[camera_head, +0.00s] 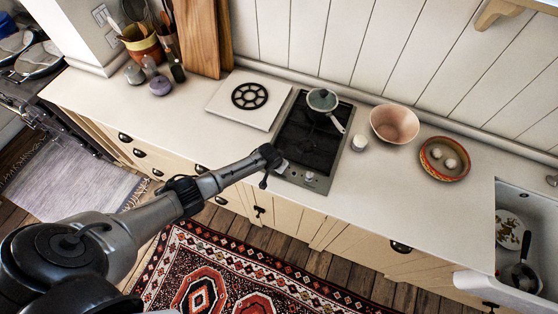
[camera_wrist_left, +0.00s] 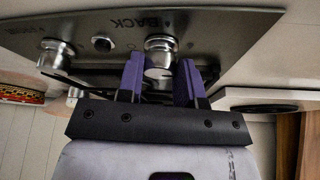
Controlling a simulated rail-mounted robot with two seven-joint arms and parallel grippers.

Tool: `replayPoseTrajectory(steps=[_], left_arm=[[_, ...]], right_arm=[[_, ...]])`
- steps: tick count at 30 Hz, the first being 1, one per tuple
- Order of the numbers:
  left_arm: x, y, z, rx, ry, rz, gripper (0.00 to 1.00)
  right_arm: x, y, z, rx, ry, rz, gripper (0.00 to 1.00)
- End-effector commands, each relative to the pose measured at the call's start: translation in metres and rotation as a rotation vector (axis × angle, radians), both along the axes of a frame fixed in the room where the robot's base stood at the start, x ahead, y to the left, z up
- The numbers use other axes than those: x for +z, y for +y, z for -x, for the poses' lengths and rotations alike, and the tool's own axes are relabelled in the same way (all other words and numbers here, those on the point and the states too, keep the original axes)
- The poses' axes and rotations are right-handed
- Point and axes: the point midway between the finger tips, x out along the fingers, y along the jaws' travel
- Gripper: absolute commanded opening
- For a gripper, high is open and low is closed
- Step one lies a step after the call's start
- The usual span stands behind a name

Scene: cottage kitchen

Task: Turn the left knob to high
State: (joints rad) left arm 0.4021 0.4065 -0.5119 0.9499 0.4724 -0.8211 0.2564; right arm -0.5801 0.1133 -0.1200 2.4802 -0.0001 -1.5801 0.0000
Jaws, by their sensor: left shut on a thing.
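The hob (camera_head: 304,150) is a dark glass panel with a metal front strip, set in the counter. My left gripper (camera_head: 276,164) is at the left end of that strip. In the left wrist view, which shows the scene upside down, the two purple fingers of this gripper (camera_wrist_left: 159,82) are on either side of the left knob (camera_wrist_left: 160,46), a round silver knob under the "BACK" label, and are shut on it. The other silver knob (camera_wrist_left: 55,55) stands free, and it also shows in the head view (camera_head: 310,177). The left knob's pointer is not readable. My right gripper is out of view.
A white board with a black ring (camera_head: 226,108) lies to the left.

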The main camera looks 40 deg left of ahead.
Motion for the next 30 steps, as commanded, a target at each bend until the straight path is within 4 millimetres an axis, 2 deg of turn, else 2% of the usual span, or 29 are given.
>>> replayPoseTrajectory(steps=[3, 12, 30], left_arm=[[0.003, -0.002, -0.001, 0.083, 0.000, 0.003, 0.10], [0.002, -0.003, -0.001, 0.231, -0.001, 0.002, 0.10], [0.001, -0.003, -0.002, 0.288, -0.002, 0.001, 0.10]], right_arm=[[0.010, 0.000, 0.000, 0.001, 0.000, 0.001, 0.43], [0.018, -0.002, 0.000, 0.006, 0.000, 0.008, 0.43], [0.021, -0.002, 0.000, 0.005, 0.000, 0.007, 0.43]])
